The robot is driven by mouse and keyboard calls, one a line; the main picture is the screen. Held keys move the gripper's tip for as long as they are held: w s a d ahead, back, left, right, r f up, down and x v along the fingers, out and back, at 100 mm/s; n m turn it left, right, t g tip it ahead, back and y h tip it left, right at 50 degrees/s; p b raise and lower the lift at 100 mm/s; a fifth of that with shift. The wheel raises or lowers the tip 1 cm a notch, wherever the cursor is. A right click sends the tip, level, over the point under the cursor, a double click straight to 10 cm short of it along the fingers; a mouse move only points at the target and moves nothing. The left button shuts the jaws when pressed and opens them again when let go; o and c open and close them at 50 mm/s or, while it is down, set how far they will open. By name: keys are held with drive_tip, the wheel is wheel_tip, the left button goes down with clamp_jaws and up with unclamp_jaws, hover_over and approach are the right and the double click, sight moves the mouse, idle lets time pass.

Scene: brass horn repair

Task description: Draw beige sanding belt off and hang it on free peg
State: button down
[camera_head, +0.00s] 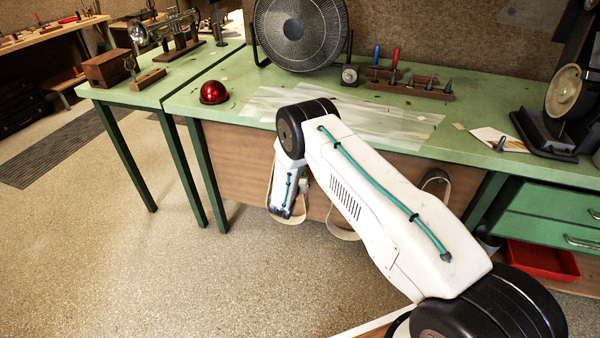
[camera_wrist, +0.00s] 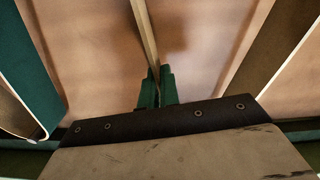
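In the head view, my gripper hangs low at the wooden front panel (camera_head: 240,160) of the green bench; its fingertips are hidden there. A beige belt loop (camera_head: 269,185) shows around its lower end. In the wrist view, my gripper's green fingertips (camera_wrist: 158,90) are close together, with the thin edge of a beige sanding belt (camera_wrist: 146,30) between them. The belt runs up out of that view. Two more pale belt loops show on the panel: one (camera_head: 343,234) partly behind my arm, another (camera_head: 446,189) to its right. I cannot tell which peg is free.
Broad bands stand left (camera_wrist: 35,65) and right (camera_wrist: 285,50) of my fingers in the wrist view. The bench top (camera_head: 235,105) overhangs the panel and bears a fan (camera_head: 295,30) and a red dome (camera_head: 214,92). Green drawers (camera_head: 545,220) stand at right. The floor at left is clear.

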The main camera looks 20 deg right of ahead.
drive_tip(key=shift+f, duration=0.4)
drive_tip(key=c, duration=1.6)
unclamp_jaws()
drive_tip(key=shift+o, duration=0.2)
drive_tip(key=v, duration=0.8)
idle(0.5)
